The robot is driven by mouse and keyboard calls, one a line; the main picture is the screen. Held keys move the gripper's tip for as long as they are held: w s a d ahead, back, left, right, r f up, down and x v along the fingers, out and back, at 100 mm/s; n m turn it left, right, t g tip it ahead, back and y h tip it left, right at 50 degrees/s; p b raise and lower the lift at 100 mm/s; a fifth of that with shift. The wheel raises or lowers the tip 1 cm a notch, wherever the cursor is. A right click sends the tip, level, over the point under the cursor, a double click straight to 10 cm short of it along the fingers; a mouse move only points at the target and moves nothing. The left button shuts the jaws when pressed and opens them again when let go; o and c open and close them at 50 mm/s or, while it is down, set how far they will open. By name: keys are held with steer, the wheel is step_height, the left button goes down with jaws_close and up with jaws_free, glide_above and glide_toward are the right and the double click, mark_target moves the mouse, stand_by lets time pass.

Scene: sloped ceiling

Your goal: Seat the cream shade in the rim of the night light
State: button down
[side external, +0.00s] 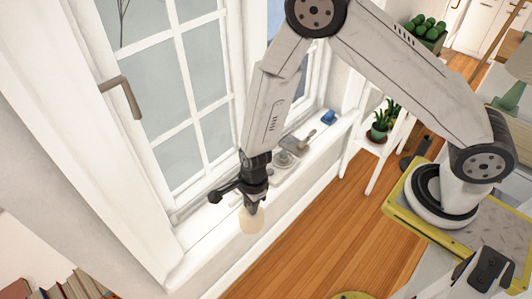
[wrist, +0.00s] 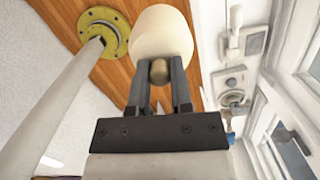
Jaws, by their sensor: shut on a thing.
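The cream shade (side external: 251,220) hangs below my gripper (side external: 255,203), in front of the window sill's edge and apart from it. In the wrist view the shade (wrist: 162,30) is a rounded cream dome with a brass-coloured knob (wrist: 158,71). My gripper (wrist: 160,78) is shut on this knob, one dark finger on each side. A round grey piece on the sill (side external: 284,160), probably the night light, stands up and to the right of the shade. It seems to show as a ringed disc in the wrist view (wrist: 232,98), but its rim is too small to make out.
The narrow white sill (side external: 200,232) runs along the window. A grey tool (side external: 305,139) and a blue object (side external: 328,117) lie farther along it. A window handle (side external: 122,97) juts out at left. A potted plant (side external: 380,125) stands on a white stand at right.

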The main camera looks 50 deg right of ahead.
steer(key=d+r+n, duration=0.1)
steer(key=d, duration=1.2)
steer(key=d+r, duration=0.2)
steer(key=d, duration=1.2)
steer(key=shift+d+r+n, duration=0.2)
steer(key=shift+r+n, duration=0.1)
steer(key=shift+n, duration=0.1)
steer(key=shift+w, duration=0.15)
steer(key=shift+w+d+f, duration=0.55)
steer(key=shift+w+f, duration=1.05)
steer(key=shift+w, duration=0.6)
steer(key=shift+w+d+f, duration=0.5)
steer(key=shift+w+f, duration=1.05)
steer(key=shift+w, duration=0.6)
steer(key=shift+w+d+f, duration=0.55)
steer(key=shift+w+f, duration=1.05)
steer(key=shift+w, duration=0.6)
steer(key=shift+f, duration=0.15)
